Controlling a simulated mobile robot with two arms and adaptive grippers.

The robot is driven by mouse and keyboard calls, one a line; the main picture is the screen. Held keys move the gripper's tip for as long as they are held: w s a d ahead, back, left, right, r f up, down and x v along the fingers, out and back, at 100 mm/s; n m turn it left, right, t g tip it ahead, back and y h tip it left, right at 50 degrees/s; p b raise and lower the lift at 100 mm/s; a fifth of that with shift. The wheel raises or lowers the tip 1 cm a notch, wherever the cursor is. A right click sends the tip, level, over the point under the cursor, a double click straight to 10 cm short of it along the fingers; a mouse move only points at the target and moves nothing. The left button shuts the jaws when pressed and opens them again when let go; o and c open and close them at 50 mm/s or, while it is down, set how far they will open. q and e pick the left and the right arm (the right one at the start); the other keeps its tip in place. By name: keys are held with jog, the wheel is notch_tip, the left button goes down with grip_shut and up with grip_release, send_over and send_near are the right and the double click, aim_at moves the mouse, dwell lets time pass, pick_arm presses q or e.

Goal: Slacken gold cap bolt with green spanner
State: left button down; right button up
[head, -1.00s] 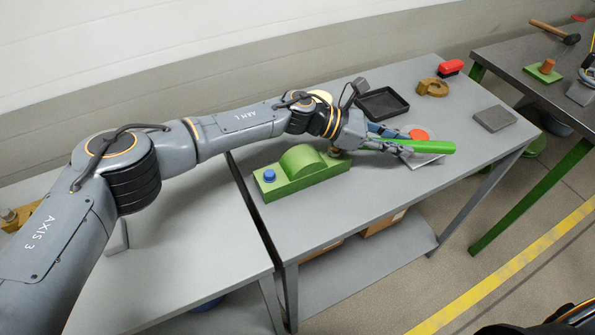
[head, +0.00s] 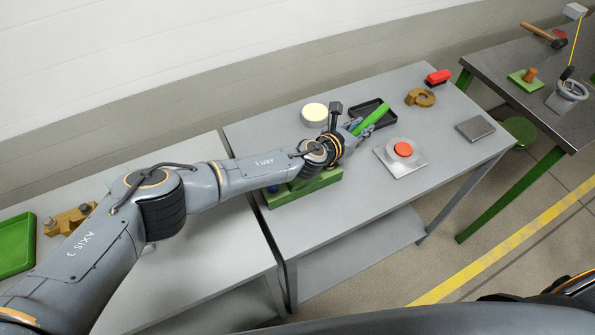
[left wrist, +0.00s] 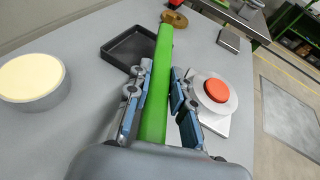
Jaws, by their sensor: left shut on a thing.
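My left gripper (head: 357,129) is shut on the green spanner (head: 372,117). In the left wrist view the spanner (left wrist: 157,90) runs between the two fingers (left wrist: 161,72), pointing away over the table. The green split case (head: 318,186) sits on the table under my left forearm, which hides much of it. A blue cap bolt (head: 273,189) shows in part at the case's left end. The gold cap bolt cannot be made out; my arm covers that part of the case. My right gripper is not in view.
A black tray (head: 383,121) lies beyond the spanner, with a cream-topped round (head: 314,111) to its left. A red button on a plate (head: 402,149) is to the right. A brass ring part (head: 420,97), red block (head: 438,77) and grey block (head: 475,128) stand farther right. The front right table is clear.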

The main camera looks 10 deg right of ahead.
pick_arm(q)
jog(key=shift+w+a+n+t+y+p, duration=0.35)
jog(key=shift+w+a+n+t+y, duration=0.15)
jog(key=shift+n+t+y, duration=0.15)
jog(key=shift+w+a+n+t+y, duration=0.2)
jog(key=shift+w+n+t+y, duration=0.05)
jog(key=shift+n+y, duration=0.1)
jog(key=shift+w+a+f, duration=0.1)
jog(key=shift+f, duration=0.05)
jog(key=shift+r+p, duration=0.6)
jog(key=shift+r, duration=0.1)
jog(key=shift+r+p, duration=0.35)
jog(key=shift+r, duration=0.1)
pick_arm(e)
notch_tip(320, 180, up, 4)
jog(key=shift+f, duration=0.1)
